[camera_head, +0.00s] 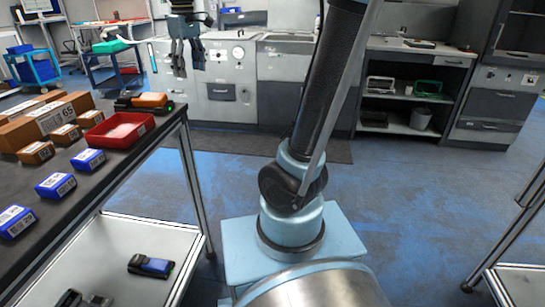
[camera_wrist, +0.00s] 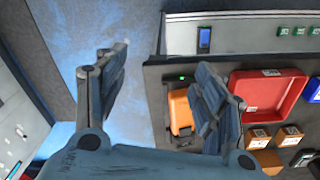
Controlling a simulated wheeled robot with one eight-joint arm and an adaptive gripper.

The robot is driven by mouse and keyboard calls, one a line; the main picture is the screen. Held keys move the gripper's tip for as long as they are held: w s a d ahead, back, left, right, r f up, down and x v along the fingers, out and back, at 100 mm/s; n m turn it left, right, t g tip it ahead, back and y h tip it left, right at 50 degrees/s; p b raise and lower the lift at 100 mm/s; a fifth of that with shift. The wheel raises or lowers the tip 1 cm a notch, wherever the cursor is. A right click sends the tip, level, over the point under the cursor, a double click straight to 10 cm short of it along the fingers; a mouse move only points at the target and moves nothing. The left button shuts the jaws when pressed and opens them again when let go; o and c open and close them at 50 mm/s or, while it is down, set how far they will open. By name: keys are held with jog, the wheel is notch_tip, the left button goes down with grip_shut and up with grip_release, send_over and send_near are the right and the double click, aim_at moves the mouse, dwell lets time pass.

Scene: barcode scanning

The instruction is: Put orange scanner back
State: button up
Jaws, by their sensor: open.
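The orange scanner (camera_head: 149,100) lies at the far right corner of the dark tabletop in the head view, with a black piece (camera_head: 125,101) against its left side. In the wrist view the orange scanner (camera_wrist: 180,108) shows a dark end with a small green light, close to the table edge. My gripper (camera_head: 186,62) hangs beyond that corner, above and apart from the scanner. In the wrist view my gripper (camera_wrist: 160,65) is open with nothing between its fingers. The right finger is seen just right of the scanner. The scanner's underside is hidden.
A red tray (camera_head: 118,130) stands next to the scanner. Brown boxes (camera_head: 45,118) and several small blue boxes (camera_head: 88,160) share the tabletop. A dark and blue device (camera_head: 151,265) lies on the lower shelf. The blue floor (camera_head: 410,200) right of the table is clear.

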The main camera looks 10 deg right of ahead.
jog(key=s+d+f+m, duration=0.2)
jog(key=s+d+f, duration=0.25)
jog(key=d, duration=0.25)
jog(key=s+d+f+m, duration=0.3)
jog(key=s+d+f, duration=0.15)
jog(key=d, duration=0.25)
jog(key=s+d+f+m, duration=0.1)
jog(key=s+d+f, duration=0.2)
jog(key=f, duration=0.2)
jog(key=s+d+f+m+t, duration=0.1)
jog(key=s+d+f+m, duration=0.1)
jog(key=f, duration=0.4)
jog(key=s+d+f+m, duration=0.1)
jog(key=s+d+f, duration=0.3)
jog(key=s+f, duration=0.1)
jog(key=shift+s+d+f+m+t, duration=0.15)
jog(key=shift+s+f+m+t, duration=0.2)
jog(key=shift+f, duration=0.25)
jog(key=shift+w+f, duration=0.2)
jog(key=shift+w, duration=0.25)
jog(key=shift+c, duration=0.3)
